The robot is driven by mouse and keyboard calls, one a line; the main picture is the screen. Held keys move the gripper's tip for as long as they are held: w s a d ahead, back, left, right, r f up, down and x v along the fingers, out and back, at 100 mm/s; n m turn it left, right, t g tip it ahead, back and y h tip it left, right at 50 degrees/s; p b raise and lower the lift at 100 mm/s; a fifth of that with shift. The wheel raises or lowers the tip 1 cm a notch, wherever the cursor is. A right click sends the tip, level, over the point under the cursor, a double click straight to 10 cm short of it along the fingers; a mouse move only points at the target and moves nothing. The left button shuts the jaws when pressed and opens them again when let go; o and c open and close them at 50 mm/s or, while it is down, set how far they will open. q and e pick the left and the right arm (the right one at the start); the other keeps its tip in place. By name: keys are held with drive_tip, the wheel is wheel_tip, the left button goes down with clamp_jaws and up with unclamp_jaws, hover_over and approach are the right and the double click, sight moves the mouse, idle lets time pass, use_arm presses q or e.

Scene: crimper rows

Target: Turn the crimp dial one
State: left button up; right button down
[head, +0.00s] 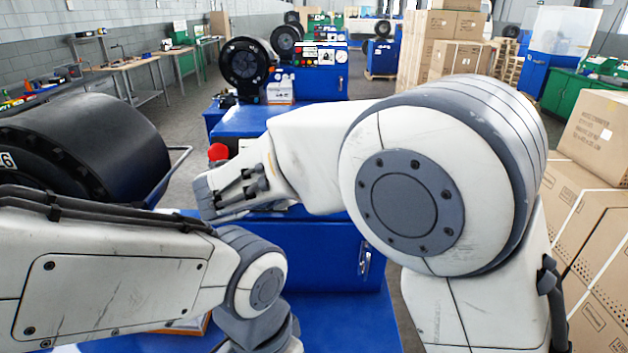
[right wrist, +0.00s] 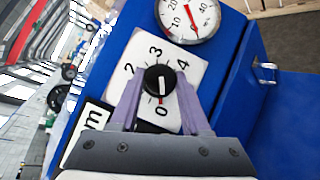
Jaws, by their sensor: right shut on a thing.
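The crimp dial (right wrist: 158,78) is a round black knob with a white line on its face, on a white plate (right wrist: 150,45). The plate shows the numerals 0, 2, 3 and 4, and a red mark shows at the knob's edge by the 0. My right gripper (right wrist: 160,90) is shut on the dial, with one finger on each side. In the head view my right arm covers the dial and the fingers. My left arm is at the lower left in the head view; its gripper is out of sight.
A gauge (right wrist: 188,14) with a red needle sits beside the dial plate on the blue cabinet (right wrist: 222,75). A red button (head: 217,152) shows behind my right wrist. A large black crimper head (head: 95,140) is at the left. Cardboard boxes (head: 590,225) stand at the right.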

use_arm(q)
drive_tip(key=shift+f, duration=0.1)
idle(0.4)
use_arm(e)
drive_tip(key=shift+c, duration=1.8)
unclamp_jaws()
drive_tip(key=shift+a, duration=0.1)
